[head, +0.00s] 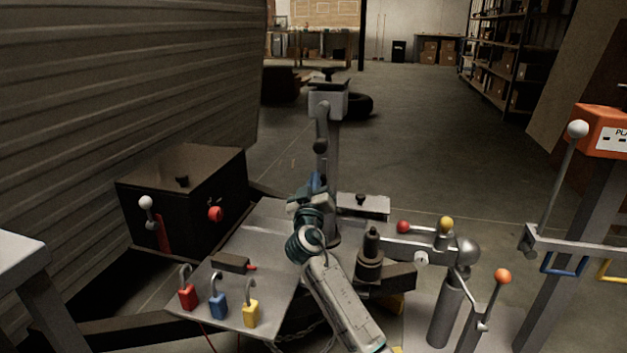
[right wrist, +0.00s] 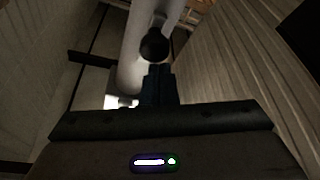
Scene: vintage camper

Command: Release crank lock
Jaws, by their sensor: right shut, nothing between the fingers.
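A grey jack post (head: 330,170) stands on the trailer's tongue, with a box-shaped head (head: 328,100) and a dark piece on top. A crank arm (head: 321,118) hangs down from the head and ends in a dark round knob (head: 320,146). I cannot tell which part is the crank lock. My right gripper (head: 316,178) is shut and empty, just below the knob and in front of the post. In the right wrist view the shut fingers (right wrist: 158,84) point at the dark knob (right wrist: 154,46) on a pale tube; contact cannot be told. My left gripper is not in view.
A black box (head: 180,200) with a white-knobbed lever is on the left. Red, blue and yellow padlocks (head: 218,306) stand on the front plate. The coupler (head: 430,250) with red and yellow knobs lies right of my arm. Open floor (head: 430,150) lies behind.

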